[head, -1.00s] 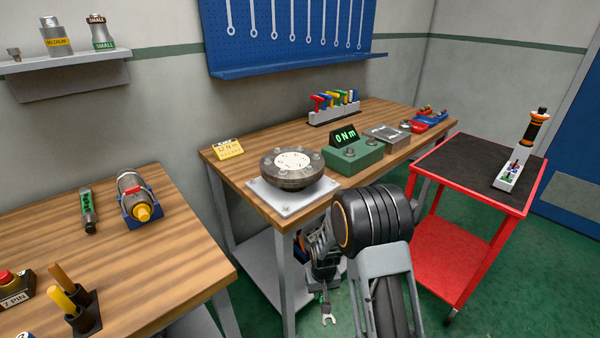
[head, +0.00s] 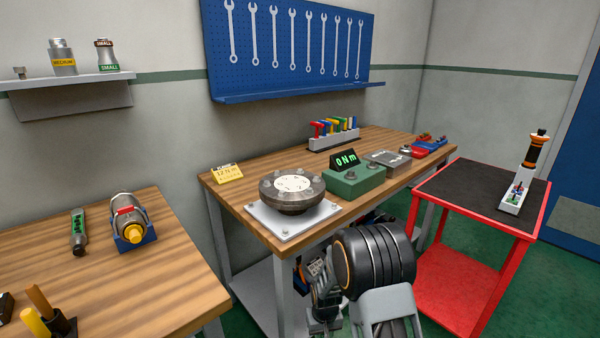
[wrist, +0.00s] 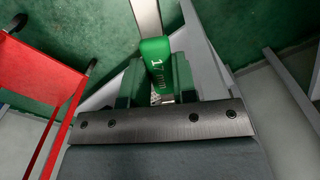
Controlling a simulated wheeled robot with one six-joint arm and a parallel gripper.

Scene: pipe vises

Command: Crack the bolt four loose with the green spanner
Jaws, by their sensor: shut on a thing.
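A dark round flange (head: 271,189) with several bolts around its rim lies on a white plate (head: 262,219) on the wooden bench. Its pale disc (head: 293,184) bears numbers too small to read, so I cannot tell which bolt is four. My gripper (wrist: 158,84) is shut on the green spanner (wrist: 156,52). Its green grip, marked with a size that seems to read 17 mm, sits between the fingers, and its steel shank runs up out of the wrist view. In the head view my gripper is low, beside the bench's front, below the flange; the spanner does not show there.
A green block with a "0 Nm" display (head: 346,160) stands right of the flange. A red cart (head: 477,214) is at right. The wooden bench (head: 385,143) has a front edge and legs near my arm.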

